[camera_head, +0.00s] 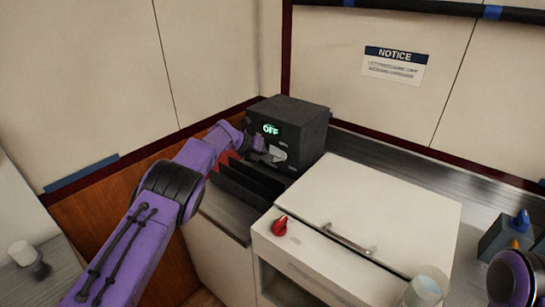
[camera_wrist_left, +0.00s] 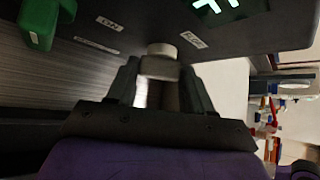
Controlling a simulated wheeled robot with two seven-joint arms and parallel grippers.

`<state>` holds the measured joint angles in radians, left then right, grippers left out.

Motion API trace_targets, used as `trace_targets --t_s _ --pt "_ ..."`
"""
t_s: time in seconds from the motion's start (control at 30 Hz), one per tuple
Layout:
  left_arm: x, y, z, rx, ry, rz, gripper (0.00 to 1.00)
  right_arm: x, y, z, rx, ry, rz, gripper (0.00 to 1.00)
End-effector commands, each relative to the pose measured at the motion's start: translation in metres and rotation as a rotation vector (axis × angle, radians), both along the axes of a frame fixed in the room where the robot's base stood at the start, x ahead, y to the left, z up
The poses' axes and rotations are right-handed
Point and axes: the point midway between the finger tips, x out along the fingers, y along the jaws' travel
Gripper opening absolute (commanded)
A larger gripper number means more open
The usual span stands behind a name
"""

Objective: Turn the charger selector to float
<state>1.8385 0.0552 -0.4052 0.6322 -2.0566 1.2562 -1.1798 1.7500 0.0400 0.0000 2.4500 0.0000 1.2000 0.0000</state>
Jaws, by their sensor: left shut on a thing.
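The charger box (camera_head: 300,122) is dark grey and stands on the counter against the back wall. Its green display (camera_head: 270,129) reads OFF. My left gripper (camera_head: 272,153) is at the box's front, below the display. In the left wrist view my left gripper (camera_wrist_left: 160,88) is shut on the selector's pale knob (camera_wrist_left: 161,54), with a finger on each side. Small labels (camera_wrist_left: 109,23) stand on the panel around the knob; one looks like ON, and another (camera_wrist_left: 193,39) is too blurred to read surely. My right gripper's fingers are not seen.
A white cabinet (camera_head: 375,205) with a bar handle and a red knob (camera_head: 280,226) is in front. Dark upright panels (camera_head: 240,190) stand below the box. A green piece (camera_wrist_left: 38,22) is left of the selector. A clear cup (camera_head: 424,290) and a box with blue and orange knobs (camera_head: 505,236) are at right.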

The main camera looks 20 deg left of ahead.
Motion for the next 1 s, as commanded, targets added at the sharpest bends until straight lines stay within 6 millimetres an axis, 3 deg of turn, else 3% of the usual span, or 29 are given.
trace_targets --t_s 0.13,0.17,0.23,0.63,1.0 --pt "0.000 0.000 0.000 -0.001 0.000 0.001 0.21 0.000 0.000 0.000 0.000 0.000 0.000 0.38" --pt "0.000 0.000 0.000 -0.001 0.000 0.001 0.54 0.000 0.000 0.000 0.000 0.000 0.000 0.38" --pt "0.000 0.000 0.000 0.000 -0.001 0.001 0.77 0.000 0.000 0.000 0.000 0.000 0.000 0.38" --pt "-0.005 0.006 0.006 0.001 -0.001 0.001 0.77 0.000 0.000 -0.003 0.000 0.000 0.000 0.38" --pt "-0.047 0.057 0.050 0.001 -0.001 0.002 0.77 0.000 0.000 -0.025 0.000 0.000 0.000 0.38"
